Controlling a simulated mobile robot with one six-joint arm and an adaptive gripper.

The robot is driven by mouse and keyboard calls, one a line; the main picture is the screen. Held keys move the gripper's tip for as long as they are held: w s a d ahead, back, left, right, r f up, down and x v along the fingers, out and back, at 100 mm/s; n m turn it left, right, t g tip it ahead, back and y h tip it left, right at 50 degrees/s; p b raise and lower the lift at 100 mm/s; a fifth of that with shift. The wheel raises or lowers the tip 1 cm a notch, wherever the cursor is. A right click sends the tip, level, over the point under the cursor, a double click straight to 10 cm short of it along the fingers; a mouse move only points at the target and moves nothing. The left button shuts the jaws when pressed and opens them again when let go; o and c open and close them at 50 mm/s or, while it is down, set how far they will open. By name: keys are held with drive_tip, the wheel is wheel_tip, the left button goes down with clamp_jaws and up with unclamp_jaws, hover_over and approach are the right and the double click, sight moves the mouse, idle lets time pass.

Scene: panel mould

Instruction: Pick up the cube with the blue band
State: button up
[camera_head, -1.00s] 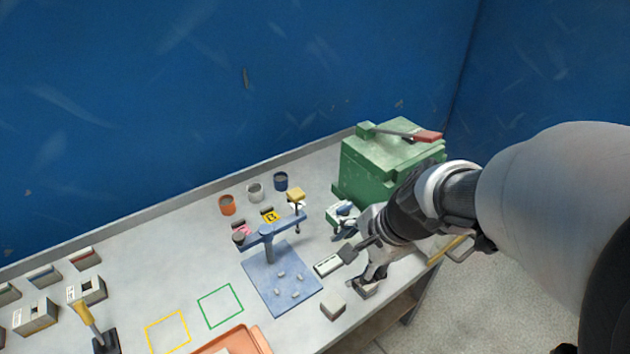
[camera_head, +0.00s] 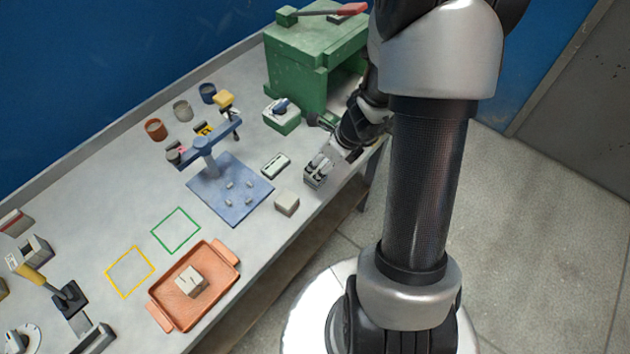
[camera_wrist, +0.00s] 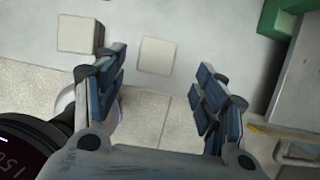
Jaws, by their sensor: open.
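No blue band shows on any cube in view. One plain beige cube (camera_head: 287,204) sits near the bench's front edge, right of the blue plate. In the wrist view, one pale cube (camera_wrist: 156,55) shows beyond the fingers, between them across the picture. A second pale cube (camera_wrist: 78,33) lies to its left; only their tops show clearly. A beige block (camera_head: 190,281) sits in the orange tray (camera_head: 228,252). My gripper (camera_head: 318,174) is open near the front edge, right of the beige cube; its fingers also show wide apart in the wrist view (camera_wrist: 157,92).
A blue fixture plate (camera_head: 230,205) with a post and arm stands left of my gripper. A green machine (camera_head: 310,65) with a red-handled lever stands behind. A small green-and-white box (camera_head: 281,116) and a flat grey device (camera_head: 275,165) lie nearby. The floor is beyond the front edge.

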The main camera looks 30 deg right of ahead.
sight(315, 172)
drive_tip(key=shift+b+x, duration=0.4)
drive_tip(key=shift+x, duration=0.75)
drive_tip(key=b+x, duration=0.3)
drive_tip(key=x, duration=0.2)
drive_tip(key=shift+s+a+f, duration=0.1)
drive_tip(key=shift+a+f, duration=0.05)
drive_tip(key=shift+f, duration=0.05)
drive_tip(key=shift+r, duration=0.15)
drive_tip(key=shift+c, duration=0.6)
drive_tip(key=c, duration=1.1)
drive_tip(key=shift+r, duration=0.15)
